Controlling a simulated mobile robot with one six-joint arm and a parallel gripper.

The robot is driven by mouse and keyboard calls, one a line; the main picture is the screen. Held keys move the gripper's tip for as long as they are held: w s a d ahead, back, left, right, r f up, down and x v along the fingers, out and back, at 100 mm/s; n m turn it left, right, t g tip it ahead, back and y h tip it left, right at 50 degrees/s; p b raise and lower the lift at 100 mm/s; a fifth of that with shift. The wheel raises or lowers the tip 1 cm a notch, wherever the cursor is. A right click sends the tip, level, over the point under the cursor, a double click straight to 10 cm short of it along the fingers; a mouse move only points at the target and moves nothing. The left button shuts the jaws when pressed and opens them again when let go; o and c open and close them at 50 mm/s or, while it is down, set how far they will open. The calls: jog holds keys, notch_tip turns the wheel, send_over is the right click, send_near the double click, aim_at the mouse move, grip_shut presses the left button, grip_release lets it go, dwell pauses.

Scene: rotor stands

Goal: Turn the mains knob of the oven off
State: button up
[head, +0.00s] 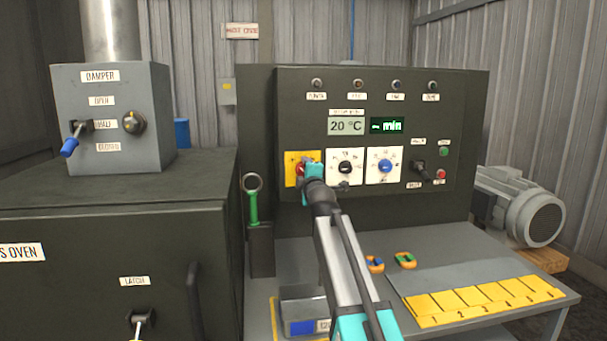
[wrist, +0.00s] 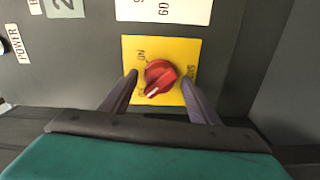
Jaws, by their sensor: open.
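The red mains knob (wrist: 161,75) sits on a yellow plate (wrist: 190,46) on the oven's control panel. In the wrist view its white pointer mark aims at the lower left, toward a small, partly hidden label, away from the ON label at its upper left. My gripper (wrist: 159,77) is open, with one finger on each side of the knob and a small gap visible at both. In the head view my gripper (head: 311,172) covers most of the knob; the yellow plate (head: 290,168) shows to its left.
A black knob (head: 345,167) and a blue knob (head: 386,166) sit on white plates just right. A black lever (head: 421,170) and a red button (head: 441,174) are further right. The damper box (head: 110,130) stands left. A shelf (head: 470,270) lies below.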

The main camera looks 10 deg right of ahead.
jog(key=s+b, duration=0.1)
jog(key=s, duration=1.2)
jog(key=shift+s, duration=0.2)
dwell(0.5)
